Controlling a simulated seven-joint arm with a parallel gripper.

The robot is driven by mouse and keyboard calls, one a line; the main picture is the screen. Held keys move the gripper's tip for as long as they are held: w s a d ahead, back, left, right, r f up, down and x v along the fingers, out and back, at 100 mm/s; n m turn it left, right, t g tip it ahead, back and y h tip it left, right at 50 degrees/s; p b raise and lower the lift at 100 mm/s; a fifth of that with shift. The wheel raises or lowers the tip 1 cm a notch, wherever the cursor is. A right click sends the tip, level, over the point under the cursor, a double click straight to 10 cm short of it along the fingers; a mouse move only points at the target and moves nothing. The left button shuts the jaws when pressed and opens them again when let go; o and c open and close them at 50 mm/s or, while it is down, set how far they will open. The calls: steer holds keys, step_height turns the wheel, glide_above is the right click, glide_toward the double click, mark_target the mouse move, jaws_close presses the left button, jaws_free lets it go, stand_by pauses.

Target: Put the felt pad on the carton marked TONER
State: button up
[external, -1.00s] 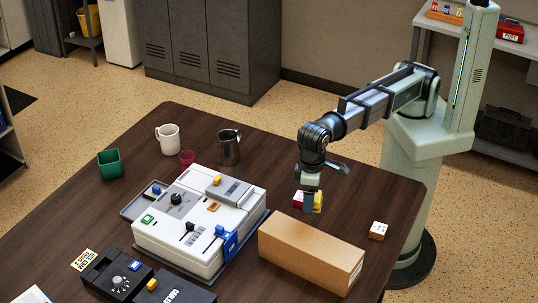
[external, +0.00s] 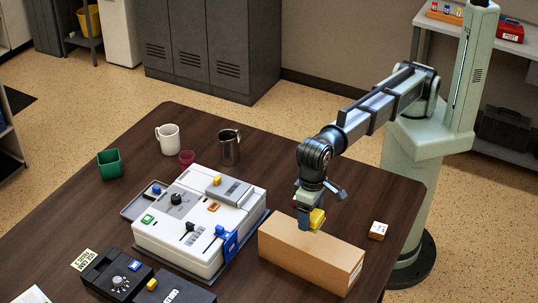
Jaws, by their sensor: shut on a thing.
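A long brown carton (external: 300,258) lies near the right front of the table. A small mark shows on its right end, too small to read. My gripper (external: 310,220) is over the carton's far edge, pointing down. One finger hides part of the pad.
A white-and-grey machine (external: 195,225) with a blue lever stands left of the carton. A small white box (external: 378,231) lies to the right.

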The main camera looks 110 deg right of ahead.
mark_target(308, 239)
steer(key=shift+f, duration=3.25)
steer(key=o, duration=1)
steer(key=shift+f, duration=0.15)
step_height(308, 239, up, 12)
steer(key=shift+r, duration=0.15)
